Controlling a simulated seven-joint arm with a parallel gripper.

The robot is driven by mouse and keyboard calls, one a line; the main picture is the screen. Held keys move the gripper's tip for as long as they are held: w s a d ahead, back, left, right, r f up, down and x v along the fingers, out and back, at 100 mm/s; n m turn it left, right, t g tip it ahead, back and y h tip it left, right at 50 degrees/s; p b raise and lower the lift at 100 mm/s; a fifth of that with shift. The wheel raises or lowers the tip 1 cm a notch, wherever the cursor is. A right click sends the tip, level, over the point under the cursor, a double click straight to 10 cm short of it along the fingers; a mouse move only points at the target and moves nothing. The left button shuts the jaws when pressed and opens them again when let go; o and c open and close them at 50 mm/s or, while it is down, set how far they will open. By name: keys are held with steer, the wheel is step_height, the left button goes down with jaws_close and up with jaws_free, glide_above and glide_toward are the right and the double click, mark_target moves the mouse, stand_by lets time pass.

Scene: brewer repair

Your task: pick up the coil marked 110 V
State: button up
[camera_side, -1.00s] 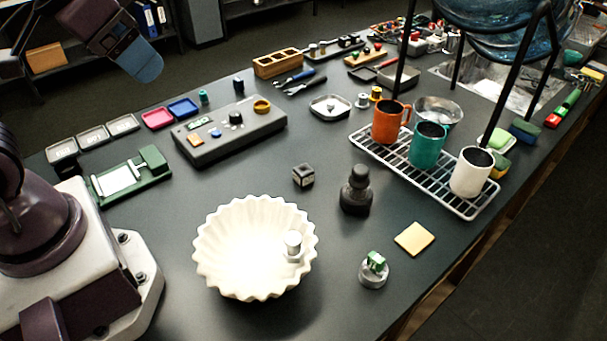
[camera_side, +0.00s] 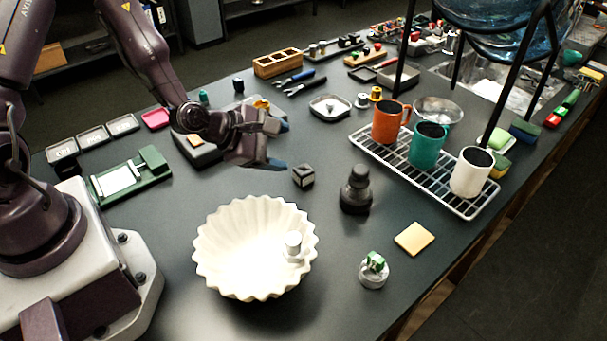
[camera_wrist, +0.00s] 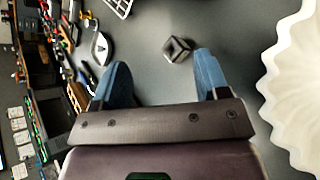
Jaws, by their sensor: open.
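My gripper (camera_side: 277,145) is open and empty, above the table at the right end of the grey control box. In the wrist view its blue fingertips (camera_wrist: 162,62) are spread apart. A small dark cube (camera_side: 303,176) with a pale top sits on the table just right of and below the gripper; it also shows in the wrist view (camera_wrist: 178,48), beyond the fingertips. A silver cylinder (camera_side: 293,242) lies in the white bowl. No 110 V marking is legible.
The fluted white bowl (camera_side: 215,250) stands in front, with a black stamp-like piece (camera_side: 356,190) to its right. A wire rack (camera_side: 440,190) holds three mugs. The control box (camera_side: 190,152) is partly hidden by my arm. Table around the cube is clear.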

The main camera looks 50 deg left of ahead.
steer(key=w+n+t, duration=0.1)
steer(key=n+t, duration=0.1)
steer(key=n, duration=0.4)
steer(key=n+t+y, duration=0.1)
steer(key=n+y, duration=0.1)
steer(key=n, duration=0.2)
glide_toward(306, 169)
steer(key=x, duration=0.3)
steer(key=shift+w+f, duration=0.15)
steer(key=shift+f, duration=0.1)
steer(key=shift+w+d, duration=0.1)
steer(key=shift+w, duration=0.6)
steer(key=shift+x, duration=3.05)
steer(key=shift+c, duration=0.2)
steer(key=c, duration=1)
